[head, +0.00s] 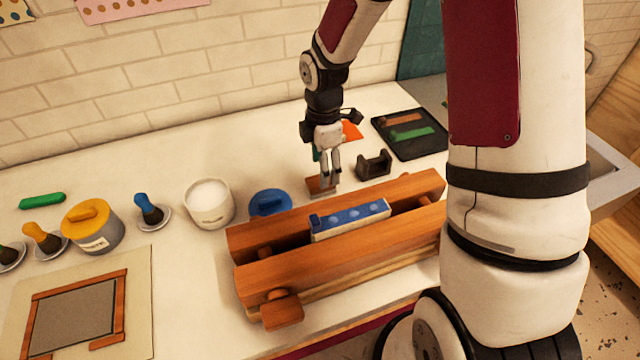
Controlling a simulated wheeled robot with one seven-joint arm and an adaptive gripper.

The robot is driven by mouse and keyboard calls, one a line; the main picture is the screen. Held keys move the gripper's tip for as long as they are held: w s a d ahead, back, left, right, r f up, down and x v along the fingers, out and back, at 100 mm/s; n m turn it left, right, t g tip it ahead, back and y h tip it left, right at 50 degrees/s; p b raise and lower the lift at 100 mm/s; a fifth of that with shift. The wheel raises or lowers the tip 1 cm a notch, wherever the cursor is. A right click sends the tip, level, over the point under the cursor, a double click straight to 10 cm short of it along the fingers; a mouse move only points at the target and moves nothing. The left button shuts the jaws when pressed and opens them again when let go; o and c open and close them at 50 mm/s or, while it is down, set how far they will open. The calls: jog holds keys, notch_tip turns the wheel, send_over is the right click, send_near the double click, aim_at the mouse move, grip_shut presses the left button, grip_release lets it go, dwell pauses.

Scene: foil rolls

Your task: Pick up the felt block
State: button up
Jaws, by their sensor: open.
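My gripper (330,174) is open and points down behind the wooden press, near the back of the white table. A small brown block (316,187) with a pale lower edge sits on the table right at its fingertips. It looks like the felt block, but its felt is not clear at this size. The fingers cover part of it, and the press's rear beam stands just in front. I cannot tell whether the fingers touch it.
The wooden press (340,250) holds a blue-topped piece (350,220) between its beams. A dark tape dispenser (374,165) and a black tray (410,134) stand to the right. A blue-lidded pot (269,203) and an open white pot (209,203) stand to the left.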

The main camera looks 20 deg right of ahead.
aim_at(311, 183)
jog(key=f, duration=0.4)
jog(key=shift+a+f+p, duration=0.25)
jog(key=shift+a+p, duration=0.05)
jog(key=shift+p, duration=0.05)
jog(key=shift+w+f, duration=0.1)
jog(key=shift+f, duration=0.4)
jog(key=c, duration=1.3)
